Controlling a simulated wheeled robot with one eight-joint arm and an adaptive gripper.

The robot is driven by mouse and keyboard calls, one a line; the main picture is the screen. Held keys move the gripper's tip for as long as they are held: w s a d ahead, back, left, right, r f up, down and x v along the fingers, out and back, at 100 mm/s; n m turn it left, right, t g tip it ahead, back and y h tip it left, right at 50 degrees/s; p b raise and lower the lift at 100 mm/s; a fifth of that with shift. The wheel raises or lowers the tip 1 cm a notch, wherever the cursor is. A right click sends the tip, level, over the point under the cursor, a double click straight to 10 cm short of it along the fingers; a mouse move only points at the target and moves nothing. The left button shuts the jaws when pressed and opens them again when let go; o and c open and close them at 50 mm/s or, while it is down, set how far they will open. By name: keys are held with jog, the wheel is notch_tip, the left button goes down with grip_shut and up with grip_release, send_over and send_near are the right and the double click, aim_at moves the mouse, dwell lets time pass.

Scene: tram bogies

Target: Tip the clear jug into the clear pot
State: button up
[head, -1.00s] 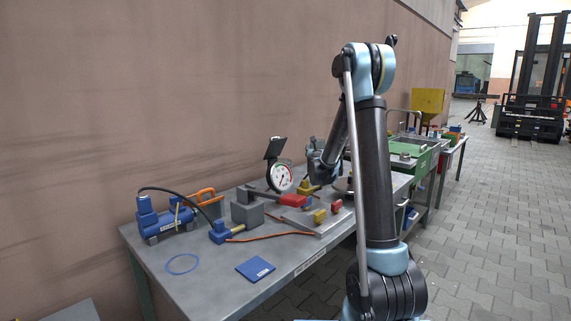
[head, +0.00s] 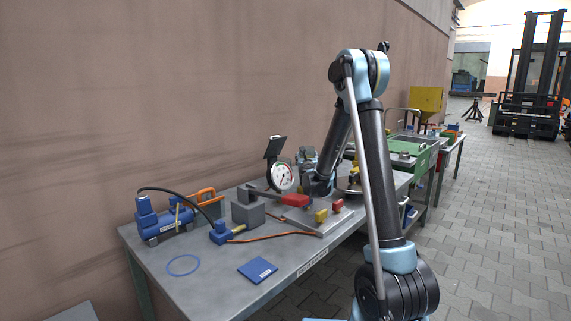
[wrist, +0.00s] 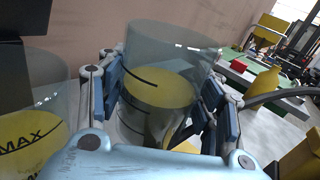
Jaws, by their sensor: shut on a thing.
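My gripper (wrist: 163,98) is shut on a clear jug (wrist: 165,45), with a finger on each side of its wall. Yellow contents and dark level marks show through the jug. A second clear vessel (wrist: 62,75), perhaps the clear pot, is cut off at the left of the wrist view. It has a MAX mark and yellow behind its wall. I cannot tell the height gap between the two. In the head view my gripper (head: 307,156) is small at the back of the bench, and I cannot make out the jug or pot there clearly.
The grey bench (head: 215,285) also holds a dial gauge (head: 281,177), a blue pump (head: 160,220), a grey block (head: 248,209), a red-handled tool (head: 295,200) and a blue booklet (head: 257,270). The wall stands close behind.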

jog(key=shift+s+a+r+n, duration=0.1)
jog(key=shift+a+r+n, duration=0.1)
jog(key=shift+a+n, duration=0.3)
notch_tip(320, 180, up, 4)
jog(key=shift+s+a+r+n+t, duration=0.1)
jog(key=shift+n+t, duration=0.1)
jog(key=shift+n, duration=0.4)
jog(key=shift+s+a+n+t, duration=0.1)
jog(key=shift+n+t, duration=0.1)
jog(key=shift+n, duration=0.4)
jog(key=shift+a+r+n, duration=0.3)
jog(key=shift+a+n, duration=0.15)
jog(key=shift+n, duration=0.35)
jog(key=shift+n+t+y, duration=0.3)
jog(key=shift+n+y, duration=0.1)
jog(key=shift+n, duration=0.3)
jog(key=r, duration=0.4)
jog(key=a+r, duration=0.1)
jog(key=shift+s+r+p, duration=0.25)
jog(key=shift+r+p, duration=0.05)
jog(key=shift+r, duration=0.1)
jog(key=shift+r+n, duration=0.3)
jog(key=shift+r, duration=1.1)
jog(key=shift+a, duration=0.1)
jog(key=shift+a+r+n+y, duration=0.15)
jog(key=shift+r+n+y, duration=0.2)
jog(key=shift+n, duration=0.65)
jog(key=shift+f+n+t, duration=0.2)
jog(key=shift+n+t, duration=0.1)
jog(key=shift+n, duration=0.7)
